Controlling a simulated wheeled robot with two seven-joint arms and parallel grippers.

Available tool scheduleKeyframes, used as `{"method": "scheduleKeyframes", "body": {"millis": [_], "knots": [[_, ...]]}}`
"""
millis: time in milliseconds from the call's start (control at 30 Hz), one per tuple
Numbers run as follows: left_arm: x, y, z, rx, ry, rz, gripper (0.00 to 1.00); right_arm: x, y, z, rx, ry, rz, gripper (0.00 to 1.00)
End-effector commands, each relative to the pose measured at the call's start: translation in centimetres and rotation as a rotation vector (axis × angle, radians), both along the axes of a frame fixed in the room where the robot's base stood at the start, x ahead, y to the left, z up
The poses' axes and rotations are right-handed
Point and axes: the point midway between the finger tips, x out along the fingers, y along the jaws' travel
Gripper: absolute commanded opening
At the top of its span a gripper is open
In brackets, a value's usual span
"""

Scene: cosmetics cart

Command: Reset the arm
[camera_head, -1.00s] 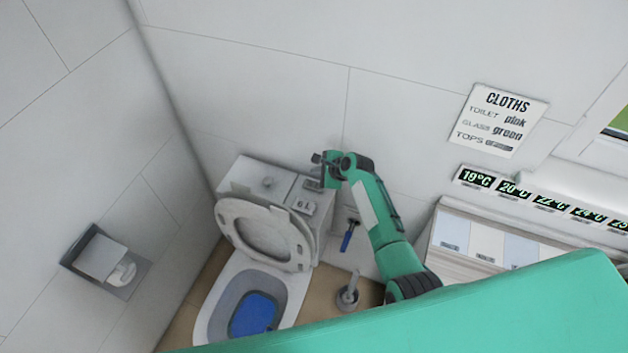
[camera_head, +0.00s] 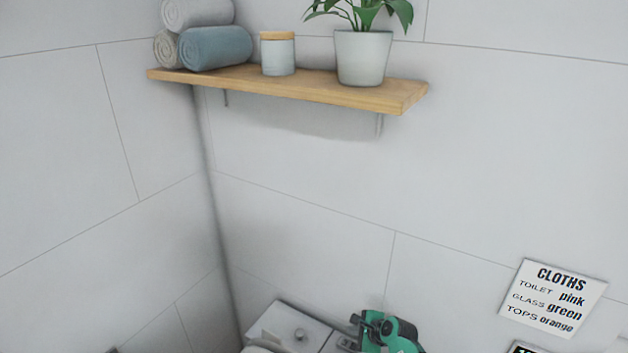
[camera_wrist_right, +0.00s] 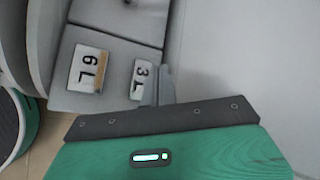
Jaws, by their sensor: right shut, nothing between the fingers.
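My right gripper (camera_head: 356,322) is at the bottom of the head view, over the right end of the white toilet cistern (camera_head: 283,323). In the right wrist view the shut, empty fingers (camera_wrist_right: 160,88) are beside a flush plate marked 3 L (camera_wrist_right: 140,80); whether they touch it I cannot tell. A second plate marked 6 L (camera_wrist_right: 87,70) is to its left. Most of my right arm is below the head view's edge. My left gripper is not in view.
A wooden wall shelf (camera_head: 300,87) carries rolled towels (camera_head: 215,47), a jar (camera_head: 277,55) and a potted plant (camera_head: 362,58). A CLOTHS sign (camera_head: 553,298) is on the wall at right. The wall between shelf and cistern is clear.

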Motion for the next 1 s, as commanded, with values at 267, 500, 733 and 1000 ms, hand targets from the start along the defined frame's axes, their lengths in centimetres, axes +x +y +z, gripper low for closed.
{"method": "scheduleKeyframes", "body": {"millis": [267, 500, 733, 1000], "knots": [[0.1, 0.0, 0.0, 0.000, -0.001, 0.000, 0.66, -8.9, -2.3, -0.7, -0.318, -0.083, 0.318, 0.00], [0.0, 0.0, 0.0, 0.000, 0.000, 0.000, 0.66, -19.9, -4.3, 1.2, -0.663, -0.155, 0.729, 0.00], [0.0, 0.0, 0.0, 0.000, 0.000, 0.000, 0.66, -29.7, -5.8, 5.2, -0.920, -0.195, 1.105, 0.00], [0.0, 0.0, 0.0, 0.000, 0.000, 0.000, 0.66, -36.0, -6.8, 9.0, -1.059, -0.215, 1.357, 0.00]]}}
